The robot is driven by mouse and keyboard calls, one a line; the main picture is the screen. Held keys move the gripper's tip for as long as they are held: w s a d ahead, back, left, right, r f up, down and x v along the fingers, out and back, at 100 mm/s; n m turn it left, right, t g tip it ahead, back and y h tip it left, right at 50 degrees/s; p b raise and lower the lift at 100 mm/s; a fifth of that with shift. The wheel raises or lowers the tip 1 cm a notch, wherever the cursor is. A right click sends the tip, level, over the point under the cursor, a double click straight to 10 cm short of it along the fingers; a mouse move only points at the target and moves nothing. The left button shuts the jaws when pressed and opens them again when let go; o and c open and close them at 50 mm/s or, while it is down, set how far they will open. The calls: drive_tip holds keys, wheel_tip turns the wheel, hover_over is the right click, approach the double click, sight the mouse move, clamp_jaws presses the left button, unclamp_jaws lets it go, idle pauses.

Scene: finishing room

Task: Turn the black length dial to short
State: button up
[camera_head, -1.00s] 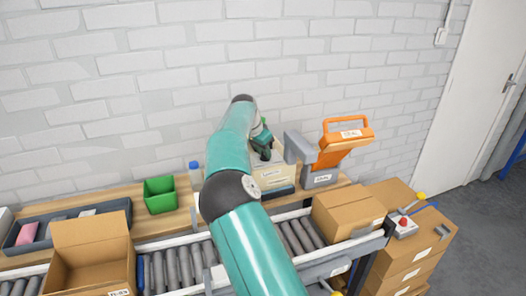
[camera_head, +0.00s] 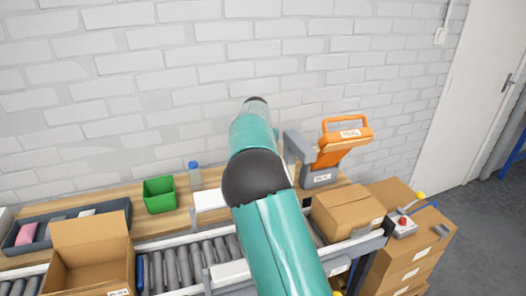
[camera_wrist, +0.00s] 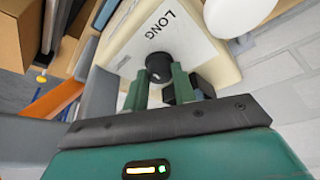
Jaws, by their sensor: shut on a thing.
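The black length dial (camera_wrist: 159,67) sits on a pale plate on a cream machine (camera_wrist: 118,28) in the wrist view. The word LONG is printed on the plate beside the dial; no "short" mark is visible. My gripper (camera_wrist: 160,82) has its two green fingers at the dial, one on each side, shut on it. Which way the dial points cannot be made out. In the head view my arm hides the gripper, the dial and most of the machine.
An orange-handled grey device (camera_head: 320,175) stands right of the arm. A green bin (camera_head: 160,195) and a blue-capped bottle (camera_head: 195,178) stand on the wooden bench to the left. A roller conveyor (camera_head: 175,265) with a closed carton (camera_head: 347,212) and an open carton (camera_head: 92,268) runs in front.

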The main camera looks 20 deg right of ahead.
drive_tip(key=n, duration=0.2)
drive_tip(key=n+y, duration=0.1)
drive_tip(key=n, duration=0.1)
drive_tip(key=n+t+y, duration=0.1)
drive_tip(key=shift+s+d+n, duration=0.1)
drive_tip(key=shift+d+n, duration=0.2)
drive_tip(key=shift+n, duration=0.1)
idle(0.3)
drive_tip(key=o, duration=1)
drive_tip(key=v, duration=1.4)
drive_tip(key=shift+d, duration=0.15)
